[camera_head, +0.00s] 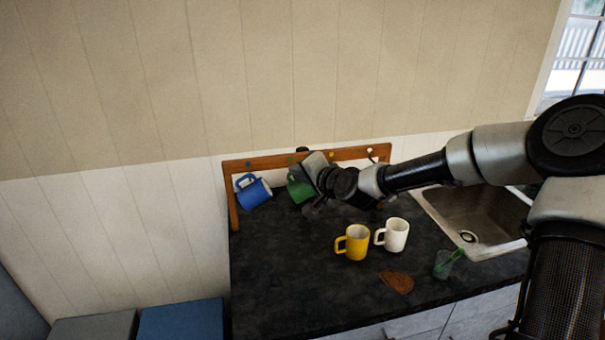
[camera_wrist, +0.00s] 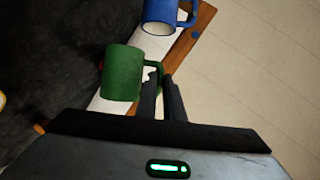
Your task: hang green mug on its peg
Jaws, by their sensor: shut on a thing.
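The green mug (camera_head: 299,190) is in front of the wooden rack, partly hidden by my gripper. In the wrist view the green mug (camera_wrist: 121,75) has its handle toward my fingers. My gripper (camera_wrist: 160,83) is shut on the handle; the exact contact is hard to make out. In the head view my gripper (camera_head: 312,190) is at the rack, to the right of the blue mug. A green mark (camera_head: 291,160) shows on the rack's rail above the green mug. I cannot tell whether the handle is around a peg.
The blue mug (camera_head: 254,192) hangs tilted at the left of the wooden rack (camera_head: 234,208). A yellow mug (camera_head: 353,243) and a white mug (camera_head: 396,235) stand on the dark counter (camera_head: 285,290).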

